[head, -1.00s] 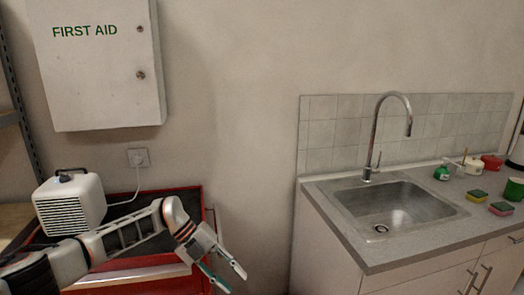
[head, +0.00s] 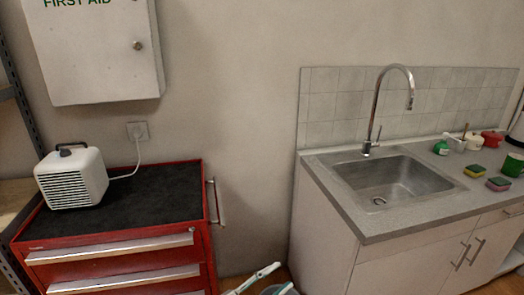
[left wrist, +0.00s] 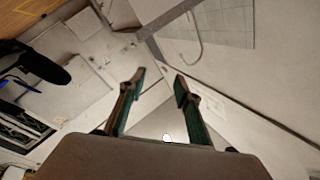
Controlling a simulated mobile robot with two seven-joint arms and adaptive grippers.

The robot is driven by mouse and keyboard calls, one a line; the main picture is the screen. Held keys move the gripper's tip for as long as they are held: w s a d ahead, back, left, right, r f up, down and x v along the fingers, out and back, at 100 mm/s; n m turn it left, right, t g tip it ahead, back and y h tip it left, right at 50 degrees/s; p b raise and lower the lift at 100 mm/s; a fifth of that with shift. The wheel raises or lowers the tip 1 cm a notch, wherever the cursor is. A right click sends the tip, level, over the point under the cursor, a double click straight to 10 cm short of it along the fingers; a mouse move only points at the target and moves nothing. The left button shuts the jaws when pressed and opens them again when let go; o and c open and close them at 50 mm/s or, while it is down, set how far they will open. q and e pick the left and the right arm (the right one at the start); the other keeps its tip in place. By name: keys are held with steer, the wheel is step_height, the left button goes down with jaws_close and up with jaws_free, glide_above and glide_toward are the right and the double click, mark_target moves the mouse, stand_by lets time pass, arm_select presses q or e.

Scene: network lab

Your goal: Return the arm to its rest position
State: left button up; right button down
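My left gripper (head: 272,279) shows at the bottom edge of the head view, low in front of the gap between the red tool cabinet and the sink counter. Only its finger ends show there; the rest of the arm is below the picture. In the left wrist view its two fingers (left wrist: 160,76) stand apart with nothing between them, so it is open and empty. My right gripper is in neither view.
The red tool cabinet (head: 110,250) stands at left with a white heater (head: 72,180) on its black top. The sink counter (head: 335,205) is at right, with sponges (head: 474,170) and a green mug (head: 512,164). A first aid cabinet (head: 95,55) hangs on the wall.

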arm_select(q)
steer(key=s+a+f+n+y, duration=0.7)
steer(key=s+a+f, duration=0.3)
steer(key=a, duration=0.3)
steer(key=s+a+f+n+g+y, duration=0.1)
steer(key=s+a+f+n+y, duration=0.5)
steer(key=s+a+f, duration=0.3)
steer(key=a+f+n, duration=0.1)
steer(key=a+f, duration=0.1)
steer(key=a, duration=0.2)
steer(key=shift+s+n+g+y, duration=0.3)
steer(key=shift+s+y, duration=0.1)
